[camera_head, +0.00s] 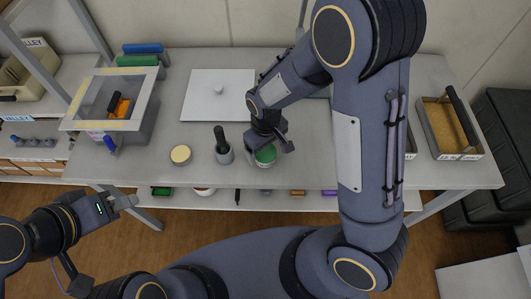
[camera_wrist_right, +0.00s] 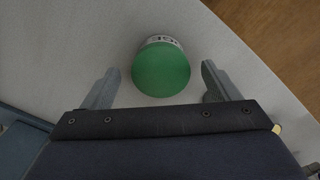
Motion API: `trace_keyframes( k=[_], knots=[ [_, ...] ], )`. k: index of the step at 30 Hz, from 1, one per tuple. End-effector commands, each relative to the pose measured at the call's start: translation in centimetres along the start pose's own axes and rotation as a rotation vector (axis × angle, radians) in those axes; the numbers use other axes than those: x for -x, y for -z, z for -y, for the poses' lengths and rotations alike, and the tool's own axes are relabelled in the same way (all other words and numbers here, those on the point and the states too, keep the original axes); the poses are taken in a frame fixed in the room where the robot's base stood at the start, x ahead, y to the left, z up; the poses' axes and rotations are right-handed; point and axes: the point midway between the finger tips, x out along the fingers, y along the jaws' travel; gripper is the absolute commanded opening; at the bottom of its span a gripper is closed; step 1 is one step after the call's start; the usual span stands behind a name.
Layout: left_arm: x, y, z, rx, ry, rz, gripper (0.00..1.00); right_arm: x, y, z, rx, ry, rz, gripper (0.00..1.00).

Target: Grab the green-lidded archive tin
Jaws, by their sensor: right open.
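The green-lidded archive tin (camera_head: 265,155) stands upright on the table near its front edge, partly covered by my right gripper in the head view. In the right wrist view the tin (camera_wrist_right: 161,70) shows its round green lid and a strip of white label. My right gripper (camera_head: 268,143) is above and beside the tin. In the wrist view its two fingers (camera_wrist_right: 158,88) are spread, one on each side of the lid, with a gap on both sides. My left gripper (camera_head: 127,202) is off the table's front left, and its fingertips are too small to read.
A mortar with a dark pestle (camera_head: 224,152) stands just left of the tin. A small round tan-topped container (camera_head: 180,155) is further left. A white plate with a knob (camera_head: 205,103) lies behind. A framed box (camera_head: 146,115) is at left, a wooden tray (camera_head: 431,130) at right.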

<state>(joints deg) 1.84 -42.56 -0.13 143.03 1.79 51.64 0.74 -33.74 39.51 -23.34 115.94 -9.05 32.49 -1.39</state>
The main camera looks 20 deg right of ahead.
Motion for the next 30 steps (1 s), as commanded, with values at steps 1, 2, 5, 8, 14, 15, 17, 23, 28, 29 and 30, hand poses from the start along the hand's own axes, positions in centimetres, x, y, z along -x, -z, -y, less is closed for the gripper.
trace_keyframes(
  k=[1,2,5,8,14,15,17,23,28,29,30],
  knots=[
    [0.3,0.1,-0.1,0.000,0.000,0.000,0.36,-0.8,-0.1,0.0,0.000,0.000,0.006,0.82],
    [0.3,0.1,-0.1,0.000,0.000,0.000,0.36,-1.3,0.0,0.0,0.000,0.000,0.006,0.82],
    [0.3,0.1,-0.1,0.000,0.000,0.000,0.36,-2.5,0.0,0.0,-0.001,0.001,0.003,0.82],
    [0.3,0.1,-0.1,0.000,0.000,0.000,0.36,-3.0,0.1,0.0,0.000,0.001,0.001,0.82],
    [0.3,0.1,-0.1,0.000,0.000,0.000,0.36,-3.0,0.1,0.0,0.000,0.001,-0.001,0.82],
    [0.3,0.1,-0.1,0.000,0.000,0.000,0.36,-3.0,0.1,0.0,0.000,0.001,-0.001,0.77],
    [0.3,0.1,-0.1,0.000,0.000,0.000,0.36,-3.0,0.1,0.0,0.000,0.001,-0.001,0.69],
    [0.3,0.1,-0.1,0.000,0.000,0.000,0.36,-3.0,0.1,0.0,0.000,0.001,0.000,0.43],
    [0.3,0.1,-0.1,0.000,0.000,0.000,0.36,-2.9,0.1,0.0,0.000,0.001,-0.001,0.30],
    [0.3,0.1,-0.1,0.000,0.000,0.000,0.36,-2.9,0.1,0.0,0.000,0.001,-0.001,0.30],
    [0.3,0.1,-0.1,0.000,0.000,0.000,0.36,-2.9,0.1,0.0,0.000,0.001,-0.001,0.30]
  ],
)
